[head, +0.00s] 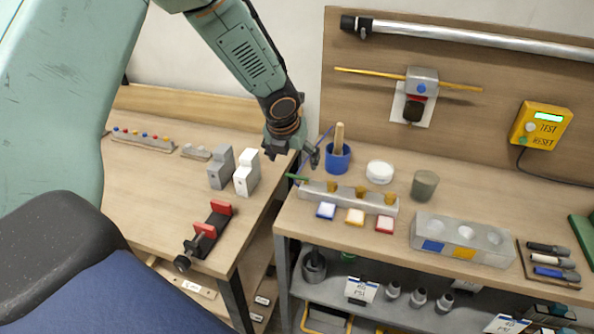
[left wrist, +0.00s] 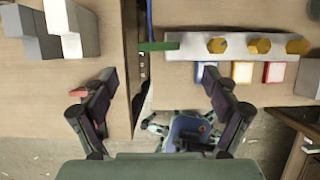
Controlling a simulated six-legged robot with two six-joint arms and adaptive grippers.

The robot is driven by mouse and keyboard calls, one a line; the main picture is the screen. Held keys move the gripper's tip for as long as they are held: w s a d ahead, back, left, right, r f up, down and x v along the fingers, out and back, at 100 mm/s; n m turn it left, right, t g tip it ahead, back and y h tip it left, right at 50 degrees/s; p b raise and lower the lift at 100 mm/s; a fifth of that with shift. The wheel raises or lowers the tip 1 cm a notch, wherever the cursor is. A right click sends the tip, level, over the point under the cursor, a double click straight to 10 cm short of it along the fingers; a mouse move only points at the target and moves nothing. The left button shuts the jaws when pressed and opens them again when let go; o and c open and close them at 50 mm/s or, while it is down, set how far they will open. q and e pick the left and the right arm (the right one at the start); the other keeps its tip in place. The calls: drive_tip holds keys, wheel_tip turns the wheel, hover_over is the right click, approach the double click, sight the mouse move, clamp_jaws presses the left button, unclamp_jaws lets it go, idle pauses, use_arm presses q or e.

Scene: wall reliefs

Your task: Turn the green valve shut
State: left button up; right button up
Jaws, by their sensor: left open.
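The green valve handle (head: 297,177) sticks out to the left from the end of a grey manifold bar (head: 345,197) on the right bench. The bar carries several brass knobs. In the left wrist view the green handle (left wrist: 157,46) lies level, in line with the grey bar (left wrist: 190,46). My left gripper (head: 292,156) is open and empty, above and slightly behind the handle in the head view. In the left wrist view its spread fingers (left wrist: 158,77) stand either side of the handle, lower in the picture, with no contact visible. My right gripper is not in view.
A blue cup (head: 337,160) with a wooden-handled tool stands close behind the bar. Blue, yellow and red blocks (head: 355,217) lie before it. Grey and white blocks (head: 246,174) and a red clamp (head: 212,225) are on the left bench. A gap separates the benches.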

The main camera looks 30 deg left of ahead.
sight(297, 177)
use_arm(q)
drive_tip(key=x, duration=0.6)
drive_tip(key=shift+w+a, duration=0.15)
drive_tip(key=shift+a, duration=0.15)
drive_tip(key=shift+f, duration=0.25)
drive_tip(key=shift+d, duration=0.3)
drive_tip(key=shift+w+a+f, duration=0.1)
drive_tip(key=shift+w+f, duration=0.05)
drive_tip(key=shift+f, duration=0.05)
drive_tip(key=shift+a+f, duration=0.1)
drive_tip(key=shift+a, duration=0.1)
drive_tip(key=c, duration=0.3)
drive_tip(key=shift+d+r, duration=0.2)
drive_tip(key=shift+d, duration=0.05)
drive_tip(key=c, duration=0.6)
drive_tip(key=shift+a+f, duration=0.1)
clamp_jaws()
